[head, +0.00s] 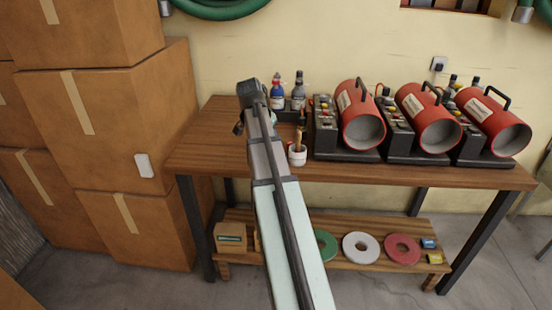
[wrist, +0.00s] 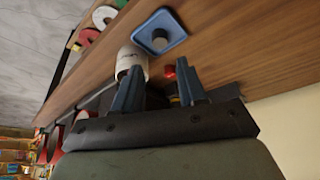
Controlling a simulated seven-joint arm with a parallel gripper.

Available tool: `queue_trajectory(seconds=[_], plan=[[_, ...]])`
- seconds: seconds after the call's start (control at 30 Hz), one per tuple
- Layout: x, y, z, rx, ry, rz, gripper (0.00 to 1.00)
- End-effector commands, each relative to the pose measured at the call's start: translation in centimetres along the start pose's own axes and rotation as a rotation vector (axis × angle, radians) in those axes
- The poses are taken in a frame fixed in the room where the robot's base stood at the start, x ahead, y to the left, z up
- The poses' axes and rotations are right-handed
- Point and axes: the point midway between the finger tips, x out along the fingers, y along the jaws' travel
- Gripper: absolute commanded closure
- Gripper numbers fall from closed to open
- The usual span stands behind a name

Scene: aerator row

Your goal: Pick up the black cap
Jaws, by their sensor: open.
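In the wrist view, a short dark round piece that looks like the black cap (wrist: 160,42) sits in a small blue square dish (wrist: 143,38) on the wooden table top. My gripper (wrist: 159,66) is open, its two fingers apart and nothing held between them. The dish and cap lie just past the fingertips in that picture, apart from them. In the head view my gripper (head: 238,128) is over the left part of the table, mostly hidden by my own arm. I cannot make out the cap or dish there.
A white cup (head: 297,157) with tools stands right of my arm; it shows behind the left finger in the wrist view (wrist: 130,60). Bottles (head: 298,92) stand behind. Red cylindrical machines (head: 362,120) fill the table's right. The left table top (head: 205,140) is clear. Boxes (head: 120,130) stand left.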

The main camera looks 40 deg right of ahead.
Motion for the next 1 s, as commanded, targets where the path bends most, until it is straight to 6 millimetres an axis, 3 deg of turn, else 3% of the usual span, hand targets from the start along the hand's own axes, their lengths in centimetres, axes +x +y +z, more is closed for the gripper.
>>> queue_trajectory(seconds=[0.3,0.73,1.0], plan=[[4.5,0.0,0.0,-0.001,-0.001,0.0,0.59],[6.6,0.0,0.1,-0.002,-0.001,0.0,0.59],[9.7,0.1,0.2,-0.002,-0.002,0.0,0.59]])
